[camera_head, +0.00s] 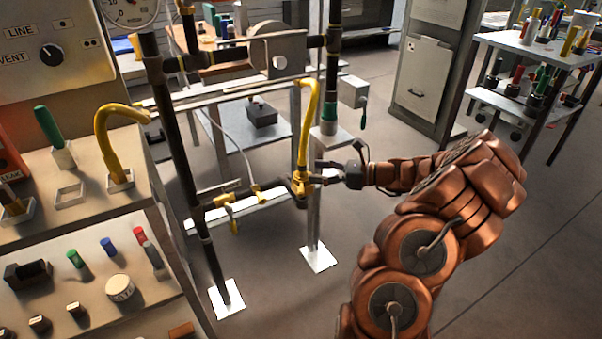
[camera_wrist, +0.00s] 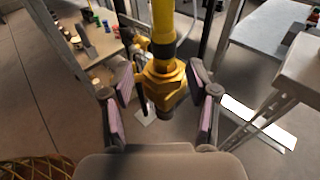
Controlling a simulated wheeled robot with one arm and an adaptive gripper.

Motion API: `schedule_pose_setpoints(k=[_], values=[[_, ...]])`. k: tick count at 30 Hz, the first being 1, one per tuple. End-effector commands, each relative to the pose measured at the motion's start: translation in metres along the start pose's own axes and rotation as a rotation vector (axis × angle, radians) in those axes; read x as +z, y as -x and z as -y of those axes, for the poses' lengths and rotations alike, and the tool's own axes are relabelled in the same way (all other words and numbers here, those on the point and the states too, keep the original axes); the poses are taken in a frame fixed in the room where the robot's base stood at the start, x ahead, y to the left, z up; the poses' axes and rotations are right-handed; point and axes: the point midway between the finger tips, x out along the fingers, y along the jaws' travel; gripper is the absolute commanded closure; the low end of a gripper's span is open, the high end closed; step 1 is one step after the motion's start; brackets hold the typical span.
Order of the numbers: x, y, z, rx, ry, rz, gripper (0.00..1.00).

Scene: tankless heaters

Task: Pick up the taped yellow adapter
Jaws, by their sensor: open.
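A yellow adapter (camera_head: 300,184) sits at the lower end of a yellow hose (camera_head: 308,115) on the pipe frame. In the wrist view the adapter (camera_wrist: 163,84) is a hex-shaped yellow fitting with a dark band around the yellow part above it. A dark stub shows below it. My gripper (camera_head: 325,174) reaches in from the right, level with the adapter. In the wrist view my gripper (camera_wrist: 161,80) is open, with its pink pads on both sides of the adapter. Gaps show between the pads and the adapter, so it does not appear gripped.
Dark vertical pipes (camera_head: 176,140) and a horizontal yellow-valved pipe (camera_head: 245,195) stand close by. A shelf unit (camera_head: 75,190) with small parts is at left. A side table (camera_head: 535,50) stands at the right back.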

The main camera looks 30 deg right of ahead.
Motion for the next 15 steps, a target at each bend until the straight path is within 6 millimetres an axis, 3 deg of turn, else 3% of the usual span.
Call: schedule_pose_setpoints(k=[9, 15], values=[[0.002, -0.04, 0.004, 0.004, 0.001, -0.002, 0.41], [0.003, -0.055, 0.004, 0.006, 0.002, -0.001, 0.41]])
